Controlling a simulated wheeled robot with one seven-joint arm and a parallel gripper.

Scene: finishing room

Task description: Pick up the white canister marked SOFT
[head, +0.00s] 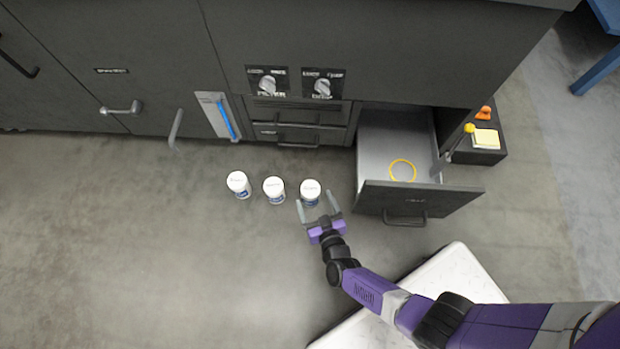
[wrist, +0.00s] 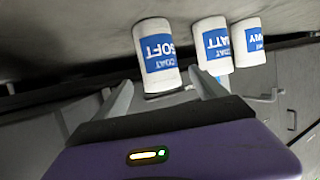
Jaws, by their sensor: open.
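The white canister marked SOFT (wrist: 157,57), with a blue label, stands on the floor. In the head view it is the rightmost of three white canisters (head: 310,192). My gripper (head: 316,203) is open and empty, with its fingertips close to this canister's near side. In the wrist view the canister shows just beyond the gap between the two fingers (wrist: 160,88). I cannot tell whether its lower end is between the tips. A canister marked MATT (wrist: 213,46) stands beside it; it is the middle one in the head view (head: 274,189).
A third white canister (head: 238,184) stands at the left, its label (wrist: 246,40) partly hidden. An open drawer (head: 405,198) holding a yellow ring (head: 402,171) juts out to the right of my gripper. Dark cabinets stand behind. The floor to the left is clear.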

